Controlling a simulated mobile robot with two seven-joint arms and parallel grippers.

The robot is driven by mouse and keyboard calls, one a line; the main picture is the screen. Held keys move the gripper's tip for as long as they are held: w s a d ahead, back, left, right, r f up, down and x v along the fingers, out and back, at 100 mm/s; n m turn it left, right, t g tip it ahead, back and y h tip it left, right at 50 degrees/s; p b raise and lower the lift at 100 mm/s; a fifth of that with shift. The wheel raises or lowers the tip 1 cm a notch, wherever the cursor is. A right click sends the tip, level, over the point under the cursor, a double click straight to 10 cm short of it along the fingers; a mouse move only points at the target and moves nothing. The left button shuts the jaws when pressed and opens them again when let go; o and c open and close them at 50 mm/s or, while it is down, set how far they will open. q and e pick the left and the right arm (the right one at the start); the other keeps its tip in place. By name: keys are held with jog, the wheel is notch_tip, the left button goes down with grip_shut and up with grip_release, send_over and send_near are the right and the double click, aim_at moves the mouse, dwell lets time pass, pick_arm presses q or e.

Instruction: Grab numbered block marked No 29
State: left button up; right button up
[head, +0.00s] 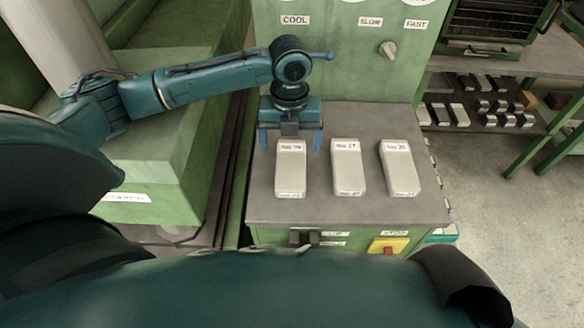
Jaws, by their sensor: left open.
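Three pale blocks with small labels lie side by side on a dark grey table top (270,206). The left block (291,170) has a label that seems to read No 29, though the print is too small to be sure. The middle block (348,170) seems to read 27, and the label of the right block (399,170) is harder to read. My left gripper (290,146) is open over the far end of the left block, with one blue finger on each side of it. No contact with the block shows. My right gripper is not in view.
A green panel (350,70) with COOL, SLOW and FAST labels and a knob (387,49) stands behind the blocks. A yellow stop switch (389,246) is on the front edge. A shelf (480,128) with several more blocks is at right.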

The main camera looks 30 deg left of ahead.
aim_at(291, 163)
pick_arm(q)
jog(key=shift+f+b, duration=0.3)
jog(key=shift+f, duration=0.65)
notch_tip(291, 163, down, 4)
jog(key=b, duration=0.5)
jog(key=shift+f+b, duration=0.4)
jog(key=shift+b, duration=0.2)
jog(key=c, duration=1.2)
jog(key=shift+r, duration=0.1)
jog(key=shift+c, duration=0.7)
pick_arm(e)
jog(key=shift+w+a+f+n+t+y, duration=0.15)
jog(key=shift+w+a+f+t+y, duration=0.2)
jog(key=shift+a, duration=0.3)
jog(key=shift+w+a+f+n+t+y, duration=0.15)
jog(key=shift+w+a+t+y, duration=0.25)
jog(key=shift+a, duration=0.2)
pick_arm(q)
jog(key=shift+w+r, duration=0.1)
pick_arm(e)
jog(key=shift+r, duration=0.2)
